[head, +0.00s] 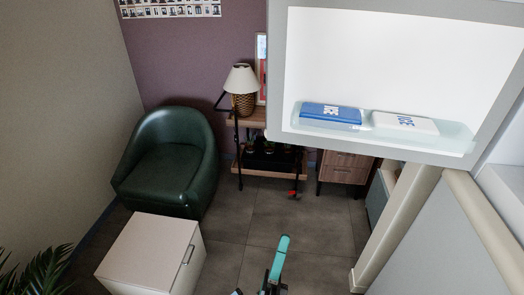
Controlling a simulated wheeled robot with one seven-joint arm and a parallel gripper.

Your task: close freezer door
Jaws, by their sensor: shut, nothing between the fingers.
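The freezer door (400,60) stands open at the upper right. I see its white inner face and grey rim. A clear shelf (455,139) low on that face holds a blue pack (332,113) and a white pack (404,124). My gripper (284,240), with a teal finger, shows at the bottom centre. It is shut and empty, below the door in the picture and not overlapping it. The freezer's inside and the door's hinge are not clearly shown.
A grey panel with a beige edge (480,205) fills the lower right. A white cabinet (150,253) stands at the lower left, a green armchair (165,165) behind it. A cart (258,123) with a lamp (241,82) stands at the back. Floor (320,235) around my gripper is clear.

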